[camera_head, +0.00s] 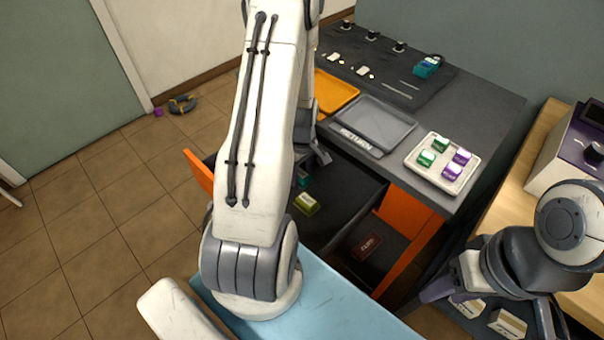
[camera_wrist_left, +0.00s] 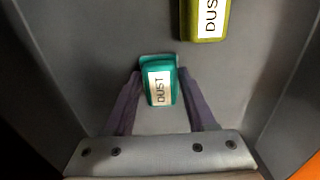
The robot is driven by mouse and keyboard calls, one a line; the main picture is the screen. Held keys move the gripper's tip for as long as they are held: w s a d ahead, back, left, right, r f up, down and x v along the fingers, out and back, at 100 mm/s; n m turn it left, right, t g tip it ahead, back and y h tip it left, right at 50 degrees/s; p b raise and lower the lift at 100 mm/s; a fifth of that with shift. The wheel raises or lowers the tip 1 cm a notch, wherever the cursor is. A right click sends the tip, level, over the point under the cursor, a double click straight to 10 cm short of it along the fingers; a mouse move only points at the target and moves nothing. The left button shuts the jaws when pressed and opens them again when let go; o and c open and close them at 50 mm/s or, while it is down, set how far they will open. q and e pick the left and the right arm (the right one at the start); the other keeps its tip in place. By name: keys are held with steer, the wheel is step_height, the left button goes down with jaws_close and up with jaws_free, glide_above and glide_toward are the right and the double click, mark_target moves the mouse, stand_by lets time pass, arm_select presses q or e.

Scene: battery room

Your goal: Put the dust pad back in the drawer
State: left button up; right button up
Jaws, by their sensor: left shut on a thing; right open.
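A teal pad labelled DUST (camera_wrist_left: 158,82) is between the purple fingers of my left gripper (camera_wrist_left: 158,88), which is shut on it. In the head view only a bit of the teal pad (camera_head: 303,179) shows below my left gripper (camera_head: 306,172); my arm hides part of that area. The pad is inside the open dark drawer (camera_head: 345,192); I cannot tell whether it touches the floor. An olive-yellow pad (camera_head: 306,204), also in the wrist view (camera_wrist_left: 205,18) with a partly cut-off label, lies beside it. My right gripper (camera_head: 490,305) is open at the lower right.
The desk above holds a grey tray (camera_head: 372,124), an orange tray (camera_head: 333,92) and a white tray (camera_head: 441,185) with several green and purple blocks. A lower compartment with a dark red labelled item (camera_head: 368,246) has orange sides. White boxes (camera_head: 508,323) lie near my right gripper.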

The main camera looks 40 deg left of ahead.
mark_target(302, 174)
arm_select(q)
steer(key=shift+f, duration=0.1)
steer(key=o, duration=1.3)
step_height(302, 174, up, 12)
steer(key=shift+r+p, duration=0.15)
steer(key=shift+p, duration=0.35)
steer(key=s+d+r+m, duration=0.1)
steer(key=d+r+m, duration=0.4)
steer(key=d, duration=0.5)
steer(key=s+d+r+m, duration=0.1)
steer(key=d+r+m, duration=0.2)
steer(key=d+m, duration=0.55)
steer(key=s+d+r+m, duration=0.1)
steer(key=s+d+m, duration=0.2)
steer(key=s+d, duration=0.1)
steer(key=s+d+r+m, duration=0.1)
steer(key=s+d+m, duration=0.3)
steer(key=s, duration=0.1)
steer(key=s+d+r+m+h, duration=0.1)
steer(key=s+d+m, duration=0.3)
steer(key=s, duration=0.1)
steer(key=shift+s+d+r, duration=0.15)
steer(key=shift+s+r, duration=0.05)
steer(key=shift+r, duration=0.1)
